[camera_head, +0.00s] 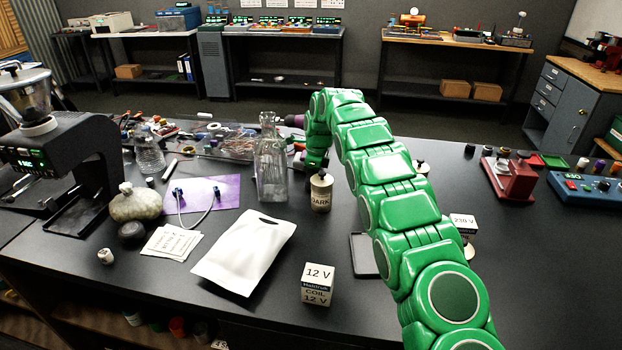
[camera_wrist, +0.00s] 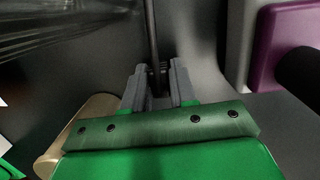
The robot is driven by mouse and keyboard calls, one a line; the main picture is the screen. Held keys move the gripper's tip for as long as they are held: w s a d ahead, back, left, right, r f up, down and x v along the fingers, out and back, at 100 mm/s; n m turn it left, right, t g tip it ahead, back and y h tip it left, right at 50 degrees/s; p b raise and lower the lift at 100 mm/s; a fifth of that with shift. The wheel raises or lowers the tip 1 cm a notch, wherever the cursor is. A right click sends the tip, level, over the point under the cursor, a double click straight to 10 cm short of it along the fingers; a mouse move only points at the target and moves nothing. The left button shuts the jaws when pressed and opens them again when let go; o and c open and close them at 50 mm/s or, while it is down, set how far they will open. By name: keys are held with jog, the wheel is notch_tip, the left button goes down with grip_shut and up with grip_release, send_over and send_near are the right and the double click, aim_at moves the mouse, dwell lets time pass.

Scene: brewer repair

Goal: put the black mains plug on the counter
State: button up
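My gripper (camera_wrist: 158,78) shows at the end of the green arm, with grey fingers close together. A thin black cord (camera_wrist: 151,30) runs away from between the fingertips; I cannot tell whether they grip it or are only around it. The black mains plug itself is not clearly visible. In the head view my gripper (camera_head: 316,160) points down, low over the counter (camera_head: 370,215), just behind a bottle labelled DARK. The arm hides part of the counter on the right.
The DARK bottle (camera_head: 321,190) and a glass bottle (camera_head: 271,160) stand close to my gripper. A purple-edged grey object (camera_wrist: 262,60) is right of the fingers. A white pouch (camera_head: 244,250) and a 12 V box (camera_head: 318,284) lie nearer. Bare counter shows between them.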

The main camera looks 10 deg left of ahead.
jog(key=o, duration=0.4)
jog(key=shift+r, duration=0.15)
jog(key=shift+d+r, duration=0.3)
jog(key=shift+r, duration=1.7)
jog(key=shift+d+r, duration=0.35)
jog(key=shift+r, duration=1.65)
jog(key=shift+d+r, duration=0.3)
jog(key=shift+r, duration=1.7)
